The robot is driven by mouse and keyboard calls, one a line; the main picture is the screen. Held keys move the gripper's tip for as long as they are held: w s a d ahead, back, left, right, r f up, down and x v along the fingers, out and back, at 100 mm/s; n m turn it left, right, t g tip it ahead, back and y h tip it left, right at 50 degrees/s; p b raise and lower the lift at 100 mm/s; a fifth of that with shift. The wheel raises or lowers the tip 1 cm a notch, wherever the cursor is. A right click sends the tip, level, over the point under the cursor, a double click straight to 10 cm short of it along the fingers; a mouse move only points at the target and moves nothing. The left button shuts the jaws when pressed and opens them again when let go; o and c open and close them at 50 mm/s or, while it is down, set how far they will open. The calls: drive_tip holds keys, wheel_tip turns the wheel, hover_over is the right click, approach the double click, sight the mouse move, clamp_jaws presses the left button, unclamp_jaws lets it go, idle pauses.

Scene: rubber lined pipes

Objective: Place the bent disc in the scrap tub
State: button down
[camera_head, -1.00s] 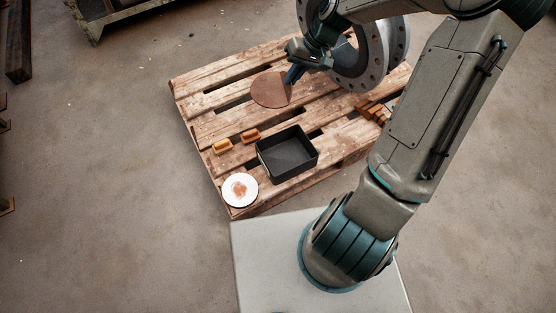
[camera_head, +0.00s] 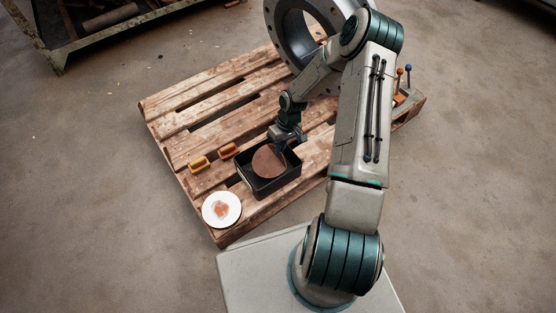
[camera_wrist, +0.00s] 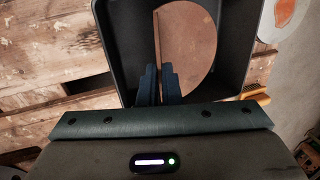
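The bent disc (camera_head: 266,162) is flat, round and brown, with a fold along one side. My gripper (camera_head: 281,146) is shut on it at the folded side, and it shows between the dark blue fingers (camera_wrist: 158,86) in the wrist view. The disc (camera_wrist: 189,50) appears over or within the opening of the scrap tub, a black open box (camera_head: 270,193) on the pallet. In the wrist view, the tub's walls (camera_wrist: 238,42) surround much of the disc. I cannot tell whether the disc touches the tub floor.
A wooden pallet (camera_head: 190,146) carries everything. A white round piece with a rusty patch (camera_head: 221,209) lies at its near left corner. A large flanged pipe (camera_head: 290,40) stands behind. Small levers (camera_head: 408,78) are at right.

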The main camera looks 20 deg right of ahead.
sight(267, 160)
drive_tip(key=shift+w+d+b+x, duration=0.15)
drive_tip(key=shift+b+x, duration=0.15)
drive_tip(key=shift+x, duration=0.5)
drive_tip(key=shift+d+b+x, duration=0.2)
drive_tip(key=shift+b+x, duration=0.05)
drive_tip(key=shift+x, duration=0.5)
drive_tip(key=shift+w+d+b+x, duration=0.15)
drive_tip(key=shift+b+x, duration=0.15)
drive_tip(key=shift+x, duration=0.5)
drive_tip(key=shift+s+f, duration=0.1)
drive_tip(key=shift+f, duration=0.05)
drive_tip(key=shift+f, duration=0.2)
drive_tip(key=c, duration=1.6)
unclamp_jaws()
drive_tip(key=shift+r, duration=0.15)
